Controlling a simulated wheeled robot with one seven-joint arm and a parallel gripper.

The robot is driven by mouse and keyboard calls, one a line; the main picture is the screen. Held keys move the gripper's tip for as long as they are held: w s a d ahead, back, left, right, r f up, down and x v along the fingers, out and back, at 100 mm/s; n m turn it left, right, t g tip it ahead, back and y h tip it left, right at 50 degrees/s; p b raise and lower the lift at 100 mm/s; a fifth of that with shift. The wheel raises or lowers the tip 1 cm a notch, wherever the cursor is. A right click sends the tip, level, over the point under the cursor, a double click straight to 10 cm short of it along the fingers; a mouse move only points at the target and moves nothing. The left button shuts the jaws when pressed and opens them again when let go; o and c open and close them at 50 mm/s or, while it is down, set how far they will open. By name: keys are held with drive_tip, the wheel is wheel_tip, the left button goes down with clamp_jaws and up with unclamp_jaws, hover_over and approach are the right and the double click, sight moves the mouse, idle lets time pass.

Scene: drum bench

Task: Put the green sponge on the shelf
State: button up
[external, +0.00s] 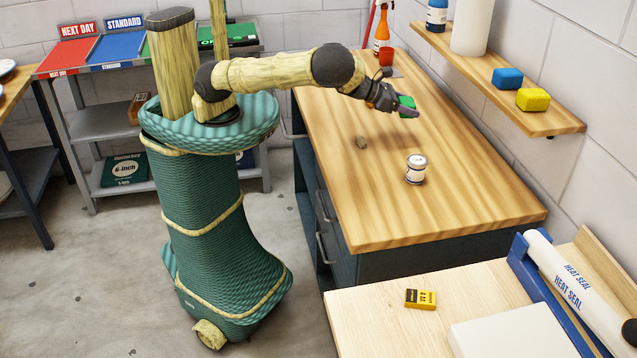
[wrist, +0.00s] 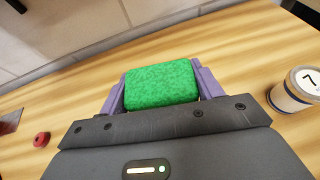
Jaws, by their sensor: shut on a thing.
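The green sponge (wrist: 161,84) is between the two purple fingers of my gripper (wrist: 160,90) in the wrist view. My gripper is shut on it. In the external view the sponge (external: 406,104) shows at the end of my gripper (external: 404,109), above the wooden bench (external: 430,215). The wooden shelf (external: 548,120) is on the wall to the right, higher than the bench top. My gripper is to the left of the shelf and apart from it.
On the shelf are a blue sponge (external: 507,78), a yellow sponge (external: 532,99), a white cylinder (external: 471,25) and a blue bottle (external: 436,16).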

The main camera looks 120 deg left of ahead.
drive_tip(key=w+d+m+h, duration=0.2)
drive_tip(key=w+d, duration=0.1)
drive_tip(key=d, duration=0.9)
drive_tip(key=w+d+f+m+t+h, duration=0.1)
drive_tip(key=w+d+m+h, duration=0.1)
drive_tip(key=d, duration=1)
drive_tip(key=w+d+m+t+h, duration=0.1)
drive_tip(key=w+d+m+h, duration=0.2)
drive_tip(key=d, duration=1)
drive_tip(key=shift+w+f+h, duration=0.2)
drive_tip(key=shift+w+h, duration=0.2)
drive_tip(key=shift+w, duration=0.8)
